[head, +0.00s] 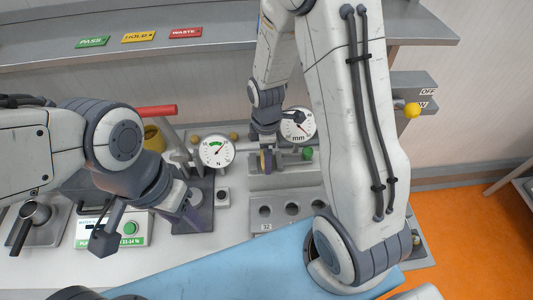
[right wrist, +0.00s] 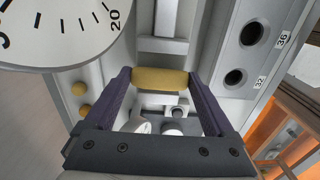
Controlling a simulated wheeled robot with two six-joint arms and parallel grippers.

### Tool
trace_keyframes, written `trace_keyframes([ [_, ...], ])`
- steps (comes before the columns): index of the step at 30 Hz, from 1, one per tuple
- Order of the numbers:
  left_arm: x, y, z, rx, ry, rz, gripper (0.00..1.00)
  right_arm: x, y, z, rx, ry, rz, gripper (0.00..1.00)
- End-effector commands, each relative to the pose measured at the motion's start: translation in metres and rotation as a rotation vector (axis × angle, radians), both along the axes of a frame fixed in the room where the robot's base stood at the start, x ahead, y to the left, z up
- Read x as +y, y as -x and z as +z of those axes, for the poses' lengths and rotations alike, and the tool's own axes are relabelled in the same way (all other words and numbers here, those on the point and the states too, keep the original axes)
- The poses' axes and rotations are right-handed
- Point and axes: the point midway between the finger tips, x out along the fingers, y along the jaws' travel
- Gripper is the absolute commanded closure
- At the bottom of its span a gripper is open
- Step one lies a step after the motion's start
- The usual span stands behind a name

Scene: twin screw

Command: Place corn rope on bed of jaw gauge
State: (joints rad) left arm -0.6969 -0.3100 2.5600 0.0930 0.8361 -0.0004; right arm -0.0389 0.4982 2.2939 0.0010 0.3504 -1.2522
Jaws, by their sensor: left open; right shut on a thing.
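The corn rope (right wrist: 160,78) is a short yellow cylinder, lying crosswise between the two dark fingers of my right gripper (right wrist: 159,80) in the right wrist view. In the head view my right gripper (head: 266,158) is low over the left end of the grey bed of the jaw gauge (head: 285,180), below the mm dial (head: 300,127). Whether the rope touches the bed cannot be told. A green knob (head: 308,154) sits at the bed's right. My left gripper (head: 150,228) is open and empty at the left, over the front of the bench.
A second dial marked N (head: 216,151) stands left of the jaw gauge. A block with round holes (head: 291,209) is in front of it. A moisture meter with a green button (head: 130,228) is near my left gripper. PASS, HOLD and WASTE labels mark the shelf (head: 225,42) behind.

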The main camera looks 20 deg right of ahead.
Motion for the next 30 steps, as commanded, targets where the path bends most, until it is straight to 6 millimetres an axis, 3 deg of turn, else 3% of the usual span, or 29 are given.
trace_keyframes([
  [14,0.0,0.0,-0.001,0.0,0.0,0.0,0.5,0.0,0.0,-0.012,0.0,0.0,0.0,0.38],
  [15,0.0,0.0,-0.001,0.0,0.0,0.0,0.5,0.0,0.0,-0.012,-0.001,0.0,0.0,0.07],
  [16,0.0,0.0,0.0,0.0,0.0,0.0,0.5,0.0,0.0,-0.011,-0.001,0.0,0.0,0.0],
  [24,0.0,0.0,0.001,0.0,0.0,0.0,0.5,0.0,0.0,-0.009,-0.001,0.0,0.001,0.0],
  [30,0.0,0.0,-0.001,0.0,0.0,0.0,0.5,0.0,-0.002,0.011,-0.007,0.0,0.001,0.0],
])
